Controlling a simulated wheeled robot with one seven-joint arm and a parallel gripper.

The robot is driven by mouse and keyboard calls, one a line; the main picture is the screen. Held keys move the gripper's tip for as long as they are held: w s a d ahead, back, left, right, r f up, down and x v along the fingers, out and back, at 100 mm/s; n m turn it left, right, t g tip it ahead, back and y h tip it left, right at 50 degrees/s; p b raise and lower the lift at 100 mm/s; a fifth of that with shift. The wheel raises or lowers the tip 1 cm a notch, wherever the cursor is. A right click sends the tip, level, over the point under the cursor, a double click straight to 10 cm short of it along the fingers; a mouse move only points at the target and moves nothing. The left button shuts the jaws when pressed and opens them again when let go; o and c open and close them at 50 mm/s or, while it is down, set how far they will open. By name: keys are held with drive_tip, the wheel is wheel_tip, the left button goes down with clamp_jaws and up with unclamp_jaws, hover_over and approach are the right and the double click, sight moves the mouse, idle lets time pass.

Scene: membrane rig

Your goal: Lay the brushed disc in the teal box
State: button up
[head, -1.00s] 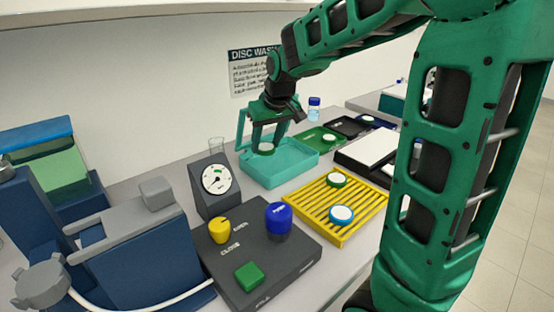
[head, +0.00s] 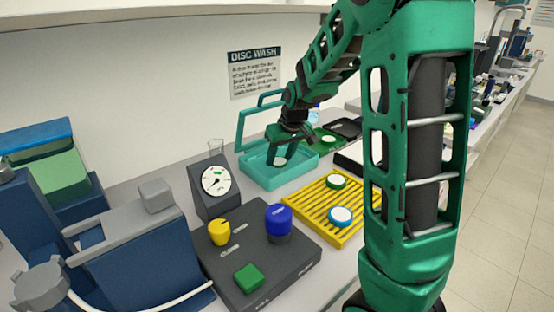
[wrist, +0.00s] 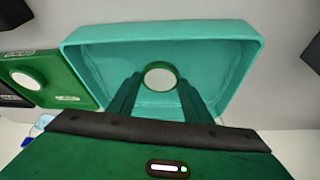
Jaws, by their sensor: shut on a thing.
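The teal box (head: 268,178) stands at the back of the bench, with its teal lid frame (head: 241,130) raised behind it. My gripper (head: 281,158) reaches down into the box. It is shut on a white disc with a green rim (wrist: 160,78), which I take as the brushed disc; its surface finish is too small to judge. The disc also shows small in the head view (head: 279,161). In the wrist view the teal box (wrist: 90,60) surrounds the disc. I cannot tell whether the disc touches the box floor.
A yellow slatted rack (head: 310,213) holds a green-rimmed disc (head: 336,180) and a blue-rimmed disc (head: 340,215). A dark control panel (head: 262,262) with knobs and a gauge (head: 214,180) stand in front. A green tray (wrist: 60,70) with a white disc sits beside the box.

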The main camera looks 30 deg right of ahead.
drive_tip(key=o, duration=1)
drive_tip(key=shift+f, duration=0.1)
drive_tip(key=v, duration=1.2)
drive_tip(key=s+d+f+m, duration=0.1)
drive_tip(key=s, duration=0.5)
drive_tip(key=s+f+m+g, duration=0.1)
drive_tip(key=s, duration=0.5)
drive_tip(key=s+d+f+m+g, duration=0.1)
drive_tip(key=s+f, duration=0.1)
drive_tip(key=s, duration=0.5)
drive_tip(key=shift+d+m, duration=0.35)
drive_tip(key=shift+m, duration=0.05)
drive_tip(key=s+f+m+g, duration=0.1)
drive_tip(key=s, duration=0.3)
drive_tip(key=s+a+f, duration=0.1)
drive_tip(key=s, duration=0.3)
drive_tip(key=s+f+m+g, duration=0.1)
drive_tip(key=s+f, duration=0.1)
drive_tip(key=s, duration=0.3)
drive_tip(key=shift+s+a+m+g, duration=0.1)
drive_tip(key=shift+a+m+g, duration=0.2)
